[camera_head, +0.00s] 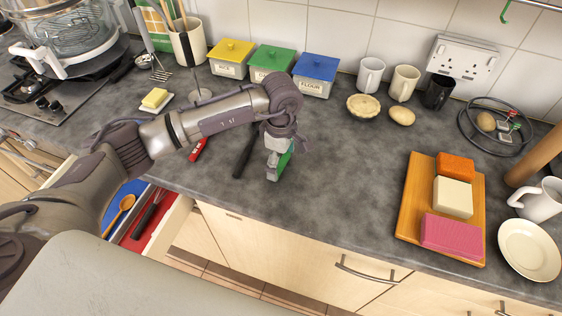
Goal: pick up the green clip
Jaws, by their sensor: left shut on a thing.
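My left gripper (274,174) is low over the grey counter, right of the middle-left, pointing down. It is shut on the green clip (287,160), which shows as a green piece along the gripper's right side. Most of the clip is hidden by the fingers, and I cannot tell whether it touches the counter. My right gripper is not in view.
A black-handled tool (243,158) lies just left of the gripper, and a red object (198,149) lies further left. A wooden board (413,215) with coloured blocks is at the right. Below left, a drawer (172,224) stands open. The counter between gripper and board is clear.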

